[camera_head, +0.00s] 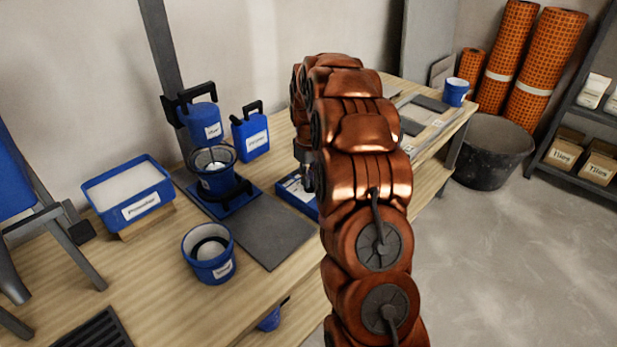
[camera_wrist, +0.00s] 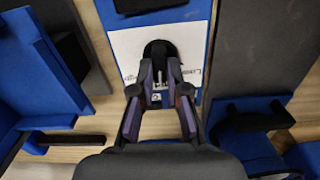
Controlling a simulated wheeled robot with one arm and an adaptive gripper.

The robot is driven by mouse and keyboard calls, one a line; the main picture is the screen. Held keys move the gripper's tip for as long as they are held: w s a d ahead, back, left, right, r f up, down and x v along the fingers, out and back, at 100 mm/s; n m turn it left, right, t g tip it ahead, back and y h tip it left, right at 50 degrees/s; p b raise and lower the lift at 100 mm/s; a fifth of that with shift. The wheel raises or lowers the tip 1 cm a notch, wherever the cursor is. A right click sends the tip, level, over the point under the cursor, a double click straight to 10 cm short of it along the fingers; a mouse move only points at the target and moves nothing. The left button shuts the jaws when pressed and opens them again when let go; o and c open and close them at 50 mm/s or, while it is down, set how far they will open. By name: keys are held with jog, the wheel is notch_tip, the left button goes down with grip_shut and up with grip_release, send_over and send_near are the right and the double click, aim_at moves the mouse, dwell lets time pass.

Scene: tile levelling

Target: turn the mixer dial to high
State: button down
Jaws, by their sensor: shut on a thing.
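The mixer (camera_head: 212,165) is a blue stand machine with a bucket under its head, on the wooden workbench. Its blue control box (camera_head: 289,191) with a white face sits to the right, partly hidden by my arm. In the wrist view the white face (camera_wrist: 125,52) carries a black dial (camera_wrist: 160,50). My gripper (camera_wrist: 160,88) is over this face, with its two fingers closed on either side of the dial's lower part. The dial's setting and the printed marks cannot be read. In the head view my arm hides most of the gripper.
A blue tray (camera_head: 128,194), a blue bucket (camera_head: 208,254) and a blue jug (camera_head: 250,136) stand around the mixer. A dark slab (camera_head: 262,231) lies in front. Orange rolls (camera_head: 541,70), a black tub (camera_head: 490,155) and a shelf stand right.

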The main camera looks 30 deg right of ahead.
jog(key=m, duration=0.5)
jog(key=shift+d+m, duration=0.2)
jog(key=shift+m, duration=0.1)
jog(key=m, duration=0.5)
jog(key=shift+d, duration=0.1)
jog(key=shift+m, duration=0.4)
jog(key=c, duration=1.2)
grip_release()
jog(key=shift+o, duration=0.2)
jog(key=shift+r, duration=0.1)
notch_tip(320, 180, up, 12)
